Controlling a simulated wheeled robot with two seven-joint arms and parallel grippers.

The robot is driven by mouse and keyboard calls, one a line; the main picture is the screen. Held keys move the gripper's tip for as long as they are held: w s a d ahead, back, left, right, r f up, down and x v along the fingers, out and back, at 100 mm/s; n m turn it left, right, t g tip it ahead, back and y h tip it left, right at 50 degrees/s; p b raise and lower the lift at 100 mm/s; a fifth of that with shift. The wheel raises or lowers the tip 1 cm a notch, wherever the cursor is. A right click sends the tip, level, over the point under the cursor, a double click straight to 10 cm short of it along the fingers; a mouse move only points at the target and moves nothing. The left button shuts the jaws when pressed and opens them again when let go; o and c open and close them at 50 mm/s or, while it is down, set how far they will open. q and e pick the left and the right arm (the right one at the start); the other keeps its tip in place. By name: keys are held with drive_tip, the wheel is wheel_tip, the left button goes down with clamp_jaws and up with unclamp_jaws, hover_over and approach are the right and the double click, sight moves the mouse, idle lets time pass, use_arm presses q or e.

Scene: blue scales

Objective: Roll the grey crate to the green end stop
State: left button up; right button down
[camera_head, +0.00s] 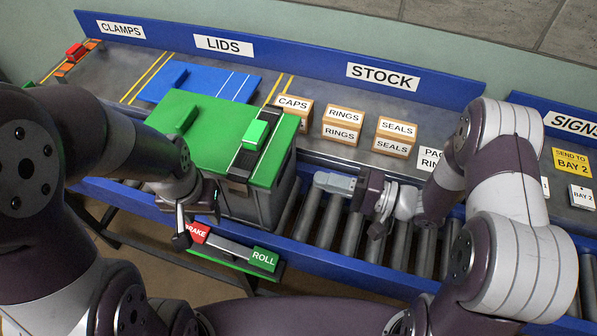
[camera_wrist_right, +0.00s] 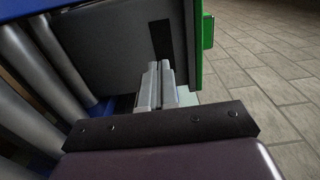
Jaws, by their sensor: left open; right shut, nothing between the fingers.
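The grey crate (camera_head: 262,207) sits on the roller conveyor under a green lid (camera_head: 208,118). A black strip and a green block lie on the lid. My right gripper (camera_head: 318,180) is shut and empty at the crate's right side. In the right wrist view, its fingertips (camera_wrist_right: 153,68) are close to the grey crate wall (camera_wrist_right: 112,45); I cannot tell whether they touch. My left gripper (camera_head: 190,232) is open by the red BRAKE end (camera_head: 197,232) of the brake panel, whose other end is green ROLL (camera_head: 263,260). I cannot make out the green end stop.
Bare rollers (camera_head: 330,235) run right of the crate between blue rails. Behind, a grey shelf holds a blue lid (camera_head: 190,80), and RINGS (camera_head: 341,125), SEALS (camera_head: 394,137) and CAPS (camera_head: 292,108) boxes. A yellow "SEND TO BAY 2" sign (camera_head: 572,162) stands at right.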

sight(284, 170)
drive_tip(key=x, duration=0.6)
drive_tip(key=shift+a, duration=0.15)
